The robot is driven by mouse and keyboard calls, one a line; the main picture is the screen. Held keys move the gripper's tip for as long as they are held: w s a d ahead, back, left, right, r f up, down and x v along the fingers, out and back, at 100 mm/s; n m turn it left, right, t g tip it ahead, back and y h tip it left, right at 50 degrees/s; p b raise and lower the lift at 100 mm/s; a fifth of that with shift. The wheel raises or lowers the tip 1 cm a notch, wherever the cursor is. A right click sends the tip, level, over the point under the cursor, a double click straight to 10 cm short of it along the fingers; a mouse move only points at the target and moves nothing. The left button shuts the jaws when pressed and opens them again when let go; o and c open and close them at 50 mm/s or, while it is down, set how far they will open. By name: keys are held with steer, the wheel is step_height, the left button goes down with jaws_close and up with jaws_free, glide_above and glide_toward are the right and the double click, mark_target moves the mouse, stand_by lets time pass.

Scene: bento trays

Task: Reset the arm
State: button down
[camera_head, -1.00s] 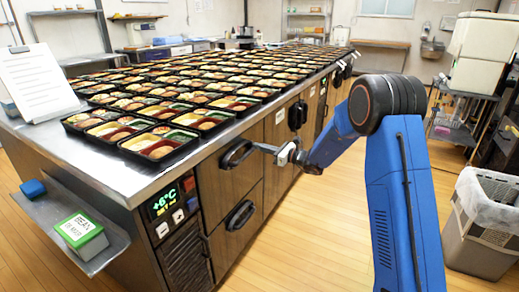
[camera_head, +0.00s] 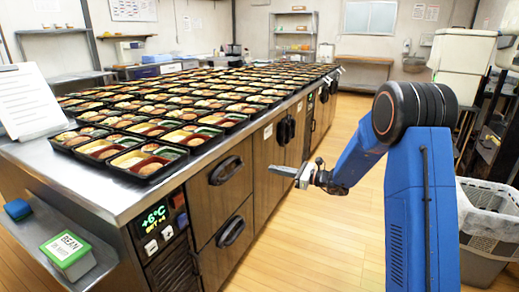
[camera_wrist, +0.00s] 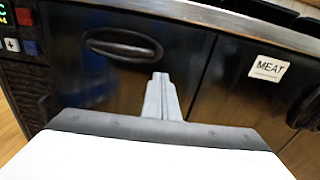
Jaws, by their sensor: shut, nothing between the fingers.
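My gripper (camera_head: 274,170) is held out in front of the counter's wooden front, to the right of the upper drawer handle (camera_head: 226,170) in the head view. Its fingers are shut together with nothing between them. In the wrist view the closed fingers (camera_wrist: 160,80) point at the dark drawer front, just below and right of the black handle (camera_wrist: 124,45). They appear clear of the handle. The drawer looks closed. My blue arm is bent at the elbow on the right.
A steel counter (camera_head: 112,195) carries many bento trays. A side shelf (camera_head: 95,272) holds a green-and-white box (camera_head: 68,254) and a blue item (camera_head: 18,209). A MEAT label (camera_wrist: 269,68) marks the neighbouring front. A grey bin (camera_head: 488,225) stands right; open wooden floor lies between.

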steer(key=s+r+n+g+h, duration=0.2)
steer(key=s+n, duration=0.2)
steer(key=s, duration=0.6)
steer(key=s+a+r+n+g+h, duration=0.1)
steer(key=s+r+n+g+h, duration=0.3)
steer(key=s, duration=0.6)
steer(key=s+r+n+g+y, duration=0.1)
steer(key=s+n, duration=0.4)
steer(key=s, duration=0.5)
steer(key=s+d+f+n+t+h, duration=0.1)
steer(key=s+d+n+h, duration=0.4)
steer(key=s+d, duration=0.3)
steer(key=s+d+f+n+t+h, duration=0.1)
steer(key=s+d+n+t+h, duration=0.1)
steer(key=s+d+n+h, duration=0.3)
steer(key=s+d, duration=0.4)
steer(key=s, duration=0.5)
steer(key=shift+d+t+h, duration=0.3)
